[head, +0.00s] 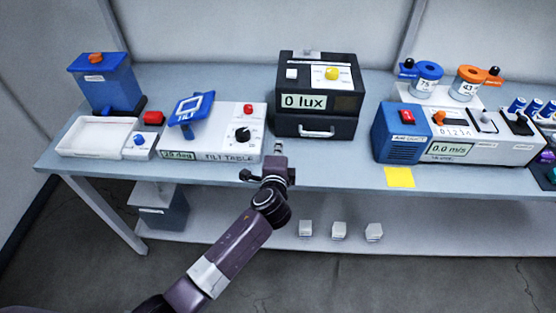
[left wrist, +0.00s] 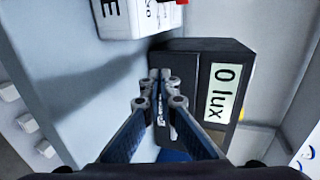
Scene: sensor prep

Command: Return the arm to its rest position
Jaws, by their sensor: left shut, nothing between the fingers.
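My left arm comes up from the bottom of the head view, and its gripper (head: 278,146) is at the front of the bench, left of the lower part of the black lux box (head: 315,126). In the left wrist view the gripper's fingertips (left wrist: 160,76) are together with nothing between them. The lux box (left wrist: 184,60) is right behind them in that view, with its display reading 0 lux. Whether the fingers touch the box's drawer front I cannot tell. My right gripper is not in view.
The tilt table unit (head: 215,142) stands left of the lux box. The air unit (head: 403,135) stands to the right, with a yellow note (head: 399,177) at the bench edge. Bare bench (head: 355,165) lies between. Three small white blocks (head: 339,230) sit on the lower shelf.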

